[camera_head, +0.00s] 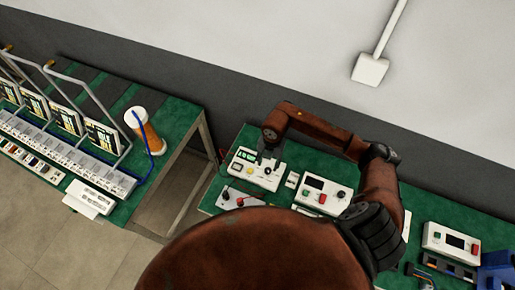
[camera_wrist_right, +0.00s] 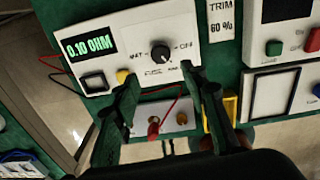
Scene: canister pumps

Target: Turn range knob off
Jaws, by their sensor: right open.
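The range knob (camera_wrist_right: 159,51) is a round black knob on a white meter (camera_wrist_right: 110,40), which also shows in the head view (camera_head: 247,171). Small printed labels flank the knob; the one on its right appears to read OFF. I cannot tell where its pointer is set. The meter's green display (camera_wrist_right: 88,46) reads 0.10 OHM. My right gripper (camera_wrist_right: 160,74) is open, its two fingers apart on either side below the knob in the wrist view. In the head view my right gripper (camera_head: 269,155) is over the meter. My left gripper is not in view.
A small panel with red and black leads (camera_head: 238,199) lies in front of the meter. Another white box (camera_head: 322,194) stands to the right on the green bench.

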